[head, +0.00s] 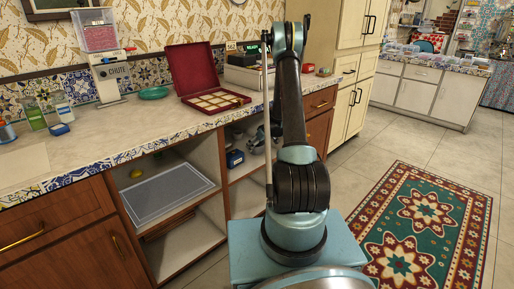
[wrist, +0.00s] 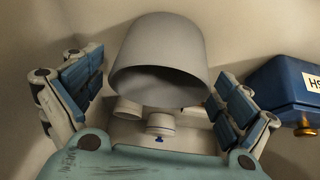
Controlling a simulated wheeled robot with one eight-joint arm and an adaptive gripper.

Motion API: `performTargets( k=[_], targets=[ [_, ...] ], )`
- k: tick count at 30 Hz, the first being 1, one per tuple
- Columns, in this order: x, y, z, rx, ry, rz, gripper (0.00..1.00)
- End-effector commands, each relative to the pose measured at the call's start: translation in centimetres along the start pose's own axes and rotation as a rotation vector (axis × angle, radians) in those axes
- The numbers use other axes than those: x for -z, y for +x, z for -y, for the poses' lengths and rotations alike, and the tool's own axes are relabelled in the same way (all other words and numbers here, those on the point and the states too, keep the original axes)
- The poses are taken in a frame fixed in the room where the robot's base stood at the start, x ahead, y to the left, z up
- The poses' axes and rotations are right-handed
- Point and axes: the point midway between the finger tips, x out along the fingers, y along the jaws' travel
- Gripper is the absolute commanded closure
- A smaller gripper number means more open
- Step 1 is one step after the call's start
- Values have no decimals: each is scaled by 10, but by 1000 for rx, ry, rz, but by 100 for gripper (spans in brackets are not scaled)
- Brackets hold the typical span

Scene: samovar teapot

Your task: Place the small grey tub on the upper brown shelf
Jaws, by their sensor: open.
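The small grey tub (wrist: 158,45) is in the wrist view, tilted, with its dark open mouth facing me. My gripper (wrist: 155,80) is open, with one blue-padded finger on each side of the tub. I cannot tell whether the fingers touch it. In the head view my gripper (head: 262,138) is partly hidden behind my arm, by the right-hand compartment under the counter, and the tub cannot be made out. A brown-edged shelf (head: 187,211) in the left-hand compartment carries a grey mat (head: 170,190) with a pale border line.
A blue box (wrist: 288,88) stands close right of my gripper; it also shows in the head view (head: 235,158). A yellow object (head: 137,173) lies behind the mat. The mat's top is clear. The counter (head: 150,119) overhangs the compartments.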

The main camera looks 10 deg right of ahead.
Motion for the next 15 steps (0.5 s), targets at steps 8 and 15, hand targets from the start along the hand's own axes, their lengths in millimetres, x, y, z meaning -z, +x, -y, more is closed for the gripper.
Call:
performTargets(
  k=[8,15],
  targets=[
    [0,-23,-1,-1,2,0,4],
    [-8,-57,-1,-1,3,1,4]
  ],
)
